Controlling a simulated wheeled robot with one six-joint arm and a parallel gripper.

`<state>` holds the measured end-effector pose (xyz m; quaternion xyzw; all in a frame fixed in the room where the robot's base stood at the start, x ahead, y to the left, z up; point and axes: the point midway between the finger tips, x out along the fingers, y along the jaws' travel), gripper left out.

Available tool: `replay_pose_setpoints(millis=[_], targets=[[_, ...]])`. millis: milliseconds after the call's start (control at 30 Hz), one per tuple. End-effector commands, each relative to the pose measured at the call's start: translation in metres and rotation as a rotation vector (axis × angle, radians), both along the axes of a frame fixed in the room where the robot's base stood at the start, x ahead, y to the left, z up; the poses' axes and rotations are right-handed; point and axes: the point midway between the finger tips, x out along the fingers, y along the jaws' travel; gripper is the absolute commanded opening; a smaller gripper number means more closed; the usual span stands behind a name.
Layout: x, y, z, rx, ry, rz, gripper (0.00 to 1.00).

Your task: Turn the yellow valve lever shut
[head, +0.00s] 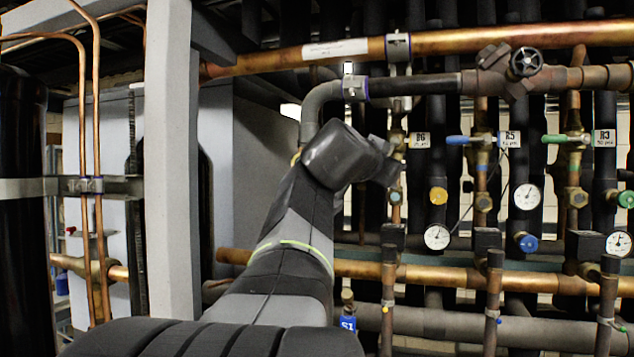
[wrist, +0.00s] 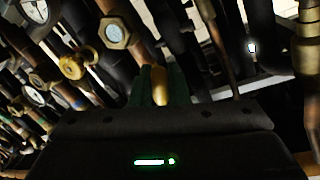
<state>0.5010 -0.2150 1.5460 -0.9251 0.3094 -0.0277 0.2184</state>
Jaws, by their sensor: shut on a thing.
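The yellow valve lever (wrist: 158,84) shows in the wrist view as a short yellow piece between the two green fingers of my gripper (wrist: 160,74). The fingers are shut on it. In the head view my gripper (head: 384,160) is at the pipe rack beside the R6 tag, and my wrist hides the lever and most of its valve. The lever's exact angle to its pipe cannot be told.
To the right are a blue-handled valve (head: 471,140) by the R5 tag and a green-handled valve (head: 567,138) by the R3 tag. A pressure gauge (head: 437,237) sits below. A copper pipe (head: 450,43) crosses above. A pale post (head: 168,160) stands left of my arm.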

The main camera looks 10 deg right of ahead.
Motion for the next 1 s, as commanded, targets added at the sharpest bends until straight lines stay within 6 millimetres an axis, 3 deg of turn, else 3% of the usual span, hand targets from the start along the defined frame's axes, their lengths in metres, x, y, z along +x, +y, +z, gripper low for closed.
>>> replay_pose_setpoints(millis=[500, 1000], targets=[[0.006, 0.012, 0.009, 0.277, -0.133, 0.0, 0.0], [0.006, 0.013, 0.012, 0.315, -0.153, -0.001, 0.0]])
